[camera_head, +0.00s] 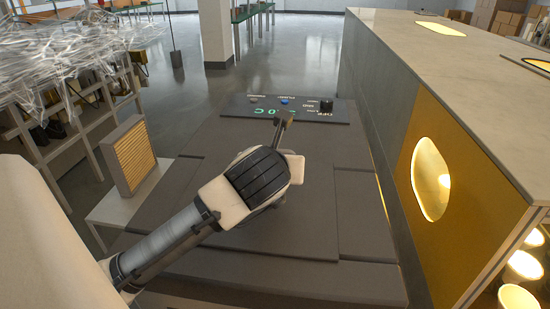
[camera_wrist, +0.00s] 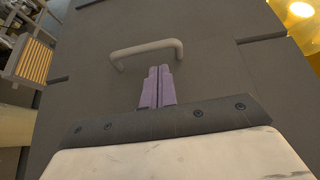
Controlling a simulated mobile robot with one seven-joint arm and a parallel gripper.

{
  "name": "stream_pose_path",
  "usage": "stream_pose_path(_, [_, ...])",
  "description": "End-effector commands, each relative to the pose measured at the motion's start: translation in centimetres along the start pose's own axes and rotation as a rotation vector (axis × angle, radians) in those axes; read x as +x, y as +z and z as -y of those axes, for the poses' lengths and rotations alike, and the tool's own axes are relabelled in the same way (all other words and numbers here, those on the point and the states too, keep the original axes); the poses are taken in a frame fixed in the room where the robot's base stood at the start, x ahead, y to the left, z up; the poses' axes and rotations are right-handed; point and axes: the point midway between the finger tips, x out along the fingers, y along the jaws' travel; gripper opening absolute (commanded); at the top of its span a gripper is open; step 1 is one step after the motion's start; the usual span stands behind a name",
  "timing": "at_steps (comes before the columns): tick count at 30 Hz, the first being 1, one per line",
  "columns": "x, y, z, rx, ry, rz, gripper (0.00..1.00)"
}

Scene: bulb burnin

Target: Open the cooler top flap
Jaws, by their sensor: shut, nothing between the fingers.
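The cooler (camera_head: 355,215) is a large dark grey box with a flat top, below my arm in the head view. Its top flap (camera_wrist: 215,65) fills most of the wrist view. A grey bar handle (camera_wrist: 146,48) stands on the flap, just beyond my fingertips. My gripper (camera_wrist: 159,72) has its purple fingers together with nothing between them, close to the handle's right half and seemingly not around it. The flap looks closed. In the head view my gripper (camera_head: 284,122) is partly hidden by my wrist, and the handle is not clearly visible there.
A dark control panel (camera_head: 285,108) with green lettering and knobs lies at the cooler's far end. A tall cabinet (camera_head: 455,170) with round lit openings stands close on the right. A slatted yellow filter block (camera_head: 130,155) and shelving stand on the left.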

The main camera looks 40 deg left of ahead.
Motion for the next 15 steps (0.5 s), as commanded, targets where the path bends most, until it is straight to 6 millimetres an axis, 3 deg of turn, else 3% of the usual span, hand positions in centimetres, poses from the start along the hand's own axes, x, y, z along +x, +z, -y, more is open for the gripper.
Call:
stream_pose_path(6, [3.1, 0.2, 0.1, -0.002, -0.002, 0.001, 0.00])
stream_pose_path(15, [4.1, 0.1, 0.1, 0.000, -0.002, 0.003, 0.00])
